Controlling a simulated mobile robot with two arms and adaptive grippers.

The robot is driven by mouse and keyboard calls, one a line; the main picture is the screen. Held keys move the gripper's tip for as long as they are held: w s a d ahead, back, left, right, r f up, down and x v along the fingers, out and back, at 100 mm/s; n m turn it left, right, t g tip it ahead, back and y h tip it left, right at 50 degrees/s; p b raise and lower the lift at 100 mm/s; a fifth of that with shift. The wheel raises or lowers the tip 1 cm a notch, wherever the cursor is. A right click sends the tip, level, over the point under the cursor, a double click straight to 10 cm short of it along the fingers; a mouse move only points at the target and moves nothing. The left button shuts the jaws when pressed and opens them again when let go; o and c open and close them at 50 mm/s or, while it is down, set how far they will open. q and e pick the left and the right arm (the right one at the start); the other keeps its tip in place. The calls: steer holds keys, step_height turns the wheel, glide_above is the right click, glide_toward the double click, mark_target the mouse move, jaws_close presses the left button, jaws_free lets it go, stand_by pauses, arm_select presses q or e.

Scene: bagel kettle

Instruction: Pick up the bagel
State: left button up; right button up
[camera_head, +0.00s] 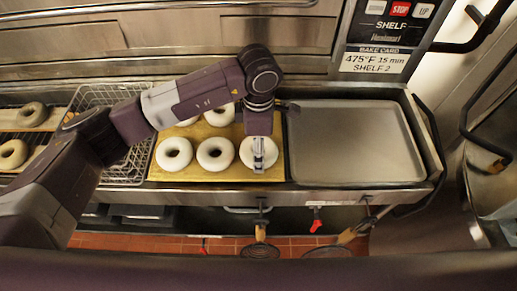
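Several pale, round bagels lie on a yellow-brown board (203,143) on the counter. The bagel (270,170) at the board's front right is directly below my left gripper (258,167), which points down over it and hides its middle. I cannot tell whether the gripper touches this bagel or how far apart its fingers are. Two more bagels, the left one (174,154) and the middle one (215,154), lie in the same front row. Another bagel (220,115) lies behind, partly covered by my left arm. My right gripper does not show.
An empty grey tray (350,143) sits right of the board. A wire basket (125,172) stands left of it, partly behind my arm. More bagels (12,153) lie on a rack at the far left.

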arm_select(q)
step_height(320, 180, up, 19)
steer(key=b, duration=0.5)
